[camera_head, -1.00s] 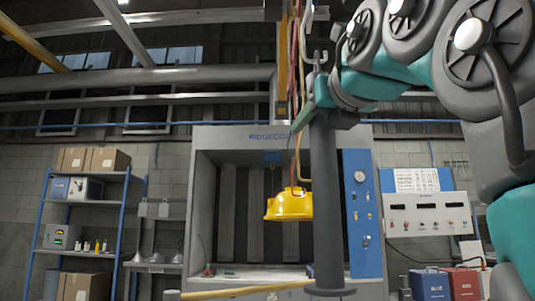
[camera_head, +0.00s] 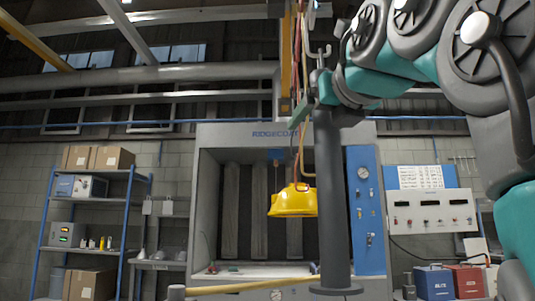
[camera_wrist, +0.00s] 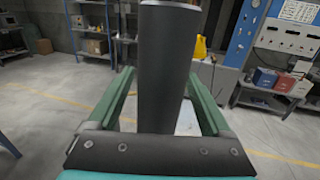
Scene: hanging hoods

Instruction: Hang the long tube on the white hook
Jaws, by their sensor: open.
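The long tube (camera_head: 332,200) is a dark grey upright cylinder with a flared lower rim in the head view. The wrist view shows the tube (camera_wrist: 163,70) standing between my fingers. A thin dark piece rises from its top, close below a pale hook (camera_head: 319,55), which looks to be the white hook. I cannot tell whether they are touching or linked. My gripper (camera_wrist: 160,100) is open, with one green finger on each side of the tube. In the head view the fingers are at the tube's upper end, partly hidden by the wrist.
A yellow hood (camera_head: 293,201) hangs just left of the tube. Behind is a grey booth (camera_head: 207,220) with a blue panel. A blue shelf (camera_head: 125,200) stands left. Red and blue boxes (camera_head: 468,281) are at lower right. Open floor (camera_wrist: 60,120) shows in the wrist view.

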